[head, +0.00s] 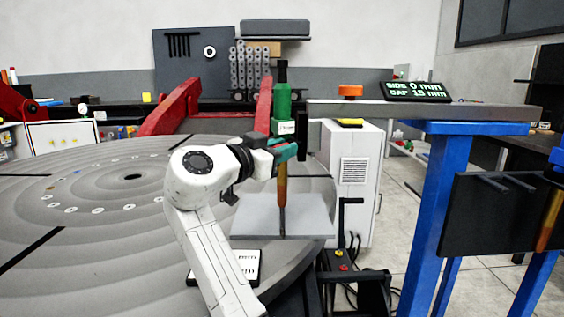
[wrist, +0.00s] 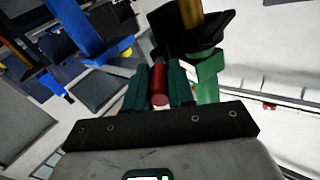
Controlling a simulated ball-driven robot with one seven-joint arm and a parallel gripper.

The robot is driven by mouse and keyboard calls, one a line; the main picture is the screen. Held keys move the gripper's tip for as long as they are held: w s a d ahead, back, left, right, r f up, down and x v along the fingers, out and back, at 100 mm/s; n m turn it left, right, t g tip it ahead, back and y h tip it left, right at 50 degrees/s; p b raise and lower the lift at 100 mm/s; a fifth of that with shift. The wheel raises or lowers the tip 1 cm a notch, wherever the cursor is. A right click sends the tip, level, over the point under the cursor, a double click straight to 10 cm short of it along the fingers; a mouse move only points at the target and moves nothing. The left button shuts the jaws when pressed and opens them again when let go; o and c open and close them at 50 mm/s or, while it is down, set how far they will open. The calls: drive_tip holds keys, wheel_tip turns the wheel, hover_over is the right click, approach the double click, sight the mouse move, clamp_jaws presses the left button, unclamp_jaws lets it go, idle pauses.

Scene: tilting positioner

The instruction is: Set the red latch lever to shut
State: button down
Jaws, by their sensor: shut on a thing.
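A red cylindrical handle (wrist: 159,84), apparently the latch lever, lies between the dark green fingers of my gripper (wrist: 160,90) in the wrist view. The fingers are shut on it from both sides. In the head view my gripper (head: 284,150) is at the green upright tool body (head: 282,110), which has a black top and an orange-brown lower shaft. The handle is hidden there behind my fingers. The green body (wrist: 207,88) is just right of the fingers in the wrist view. I cannot tell the lever's setting.
A grey plate (head: 310,216) lies under the shaft tip. The large grey round table (head: 90,225) fills the left. A blue stand (head: 437,200) carries a grey beam at right. A display (head: 415,91) reads side 0 mm, gap 15 mm. A white cabinet (head: 353,195) stands behind.

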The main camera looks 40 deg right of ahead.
drive_tip(key=shift+w+a+m+g+h, duration=0.15)
drive_tip(key=shift+w+m+g, duration=0.1)
drive_tip(key=shift+m+g, duration=0.4)
drive_tip(key=shift+w+d+m+g+h, duration=0.15)
drive_tip(key=shift+w+m+g, duration=0.15)
drive_tip(key=shift+g, duration=0.55)
drive_tip(key=shift+a+f, duration=0.1)
drive_tip(key=c, duration=1)
unclamp_jaws()
